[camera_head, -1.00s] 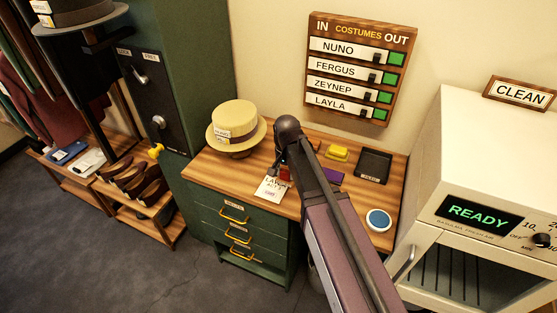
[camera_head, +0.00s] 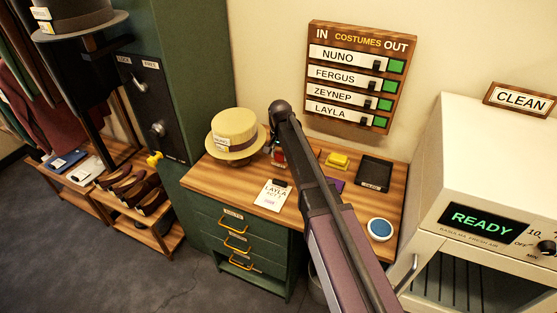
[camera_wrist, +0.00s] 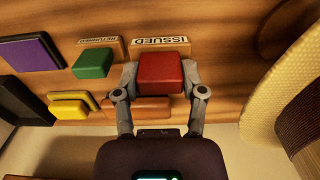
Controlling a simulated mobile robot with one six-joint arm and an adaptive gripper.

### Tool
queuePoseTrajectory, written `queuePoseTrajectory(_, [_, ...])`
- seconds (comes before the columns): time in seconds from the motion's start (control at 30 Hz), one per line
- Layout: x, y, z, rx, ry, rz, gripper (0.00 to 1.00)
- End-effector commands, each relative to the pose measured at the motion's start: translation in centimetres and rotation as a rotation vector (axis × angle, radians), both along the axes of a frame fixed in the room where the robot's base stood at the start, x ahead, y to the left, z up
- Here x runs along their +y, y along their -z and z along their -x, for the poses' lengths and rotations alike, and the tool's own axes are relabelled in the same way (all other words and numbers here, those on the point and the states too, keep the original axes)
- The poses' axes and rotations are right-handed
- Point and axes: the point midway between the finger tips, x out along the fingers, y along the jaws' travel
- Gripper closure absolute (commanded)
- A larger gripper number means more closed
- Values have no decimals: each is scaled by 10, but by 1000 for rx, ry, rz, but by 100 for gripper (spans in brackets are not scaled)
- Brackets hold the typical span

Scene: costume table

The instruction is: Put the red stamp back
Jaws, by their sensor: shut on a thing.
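The red stamp (camera_wrist: 164,73) is between the two fingers of my gripper (camera_wrist: 160,90), which is shut on it, in the wrist view. It is beside the ISSUED label (camera_wrist: 160,42). A brown block (camera_wrist: 152,109) shows just below it in that view. I cannot tell whether the stamp touches the wood. In the head view a bit of the red stamp (camera_head: 279,157) shows at the back of the desk, right of the straw hat, mostly hidden by my arm.
The straw hat (camera_head: 238,127) stands close to my gripper. A green stamp (camera_wrist: 92,63) is by the RETURNED label (camera_wrist: 100,43), near a yellow block (camera_wrist: 70,108) and a purple pad (camera_wrist: 32,55). The LAYLA card (camera_head: 273,195) lies at the desk's front. A dark tray (camera_head: 375,173) is at right.

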Motion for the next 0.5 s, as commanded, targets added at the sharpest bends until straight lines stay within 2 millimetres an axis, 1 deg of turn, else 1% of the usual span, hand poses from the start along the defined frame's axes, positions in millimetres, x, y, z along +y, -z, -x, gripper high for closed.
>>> queuePoseTrajectory(0.07, [1,1,-5,0,0,0,77])
queuePoseTrajectory(0.4, [1,0,-5,0,0,0,77])
queuePoseTrajectory(0.5, [2,1,-8,0,0,0,77])
